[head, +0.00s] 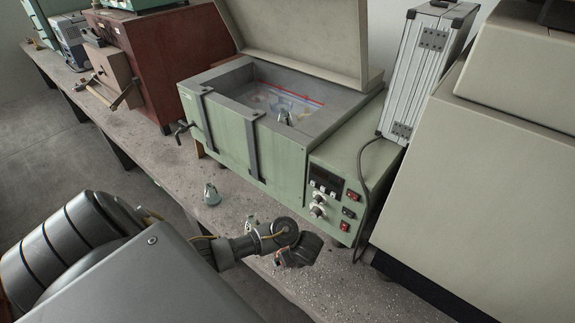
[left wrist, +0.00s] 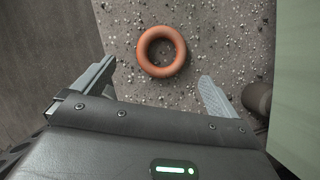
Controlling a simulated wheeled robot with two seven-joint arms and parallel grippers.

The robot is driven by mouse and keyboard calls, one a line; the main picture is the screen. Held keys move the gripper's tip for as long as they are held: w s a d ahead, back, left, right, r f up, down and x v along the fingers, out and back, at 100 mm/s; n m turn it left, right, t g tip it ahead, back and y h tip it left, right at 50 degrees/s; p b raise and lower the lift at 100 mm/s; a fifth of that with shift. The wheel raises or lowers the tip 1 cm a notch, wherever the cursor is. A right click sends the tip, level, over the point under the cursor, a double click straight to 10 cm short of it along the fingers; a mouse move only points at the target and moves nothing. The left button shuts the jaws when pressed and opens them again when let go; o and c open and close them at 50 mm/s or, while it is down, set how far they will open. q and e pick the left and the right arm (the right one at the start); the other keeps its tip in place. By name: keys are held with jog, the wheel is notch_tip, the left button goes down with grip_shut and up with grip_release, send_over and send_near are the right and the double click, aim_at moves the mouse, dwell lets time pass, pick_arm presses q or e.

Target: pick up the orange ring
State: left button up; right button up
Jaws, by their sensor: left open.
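The orange ring (left wrist: 161,72) lies flat on the speckled concrete bench in the left wrist view, near the top middle. My left gripper (left wrist: 156,82) is open and empty. Its two fingers are spread, one to each side and below the ring in that view, and the ring lies ahead of the gap between them. In the head view my left gripper (head: 300,250) is over the bench in front of the green machine. I cannot make out the ring there; the arm and gripper seem to cover it. My right gripper is in neither view.
A green bath (head: 230,145) with an open lid stands behind the gripper; its side is close on the right in the wrist view. A small metal piece (head: 211,194) stands left on the bench (head: 335,290). A silver case (head: 425,70) is behind. The bench's front edge is close.

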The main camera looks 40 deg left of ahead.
pick_arm(q)
jog(key=shift+b+x, duration=0.9)
jog(key=shift+x, duration=1.8)
jog(key=shift+w+a+r, duration=0.15)
jog(key=shift+c, duration=1.2)
jog(key=c, duration=0.9)
jog(key=shift+r, duration=0.1)
notch_tip(320, 180, up, 18)
jog(key=p, duration=0.8)
jog(key=shift+p, duration=0.35)
